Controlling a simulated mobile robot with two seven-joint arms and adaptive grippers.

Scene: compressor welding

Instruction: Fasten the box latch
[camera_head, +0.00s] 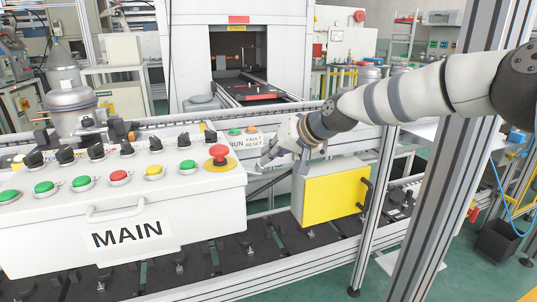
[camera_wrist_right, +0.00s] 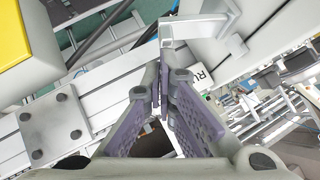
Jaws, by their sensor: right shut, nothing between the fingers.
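The white control box (camera_head: 130,205) marked MAIN stands at the left in the head view, its top carrying buttons and switches. My right gripper (camera_head: 266,161) is at the box's right end, beside the red emergency button. In the right wrist view my right gripper (camera_wrist_right: 161,68) is shut and empty. A grey angled metal piece (camera_wrist_right: 198,27), which looks like the latch, lies just past the fingertips against a pale panel. I cannot tell whether the fingertips touch it, or whether it is fastened. My left gripper is not in view.
A yellow-fronted box (camera_head: 336,193) with a dark handle stands right of the control box, below my right forearm. An aluminium post (camera_head: 440,150) rises at the right. A RUN / FAULT RESET panel (camera_head: 243,139) is behind the gripper. Conveyor rails run below.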

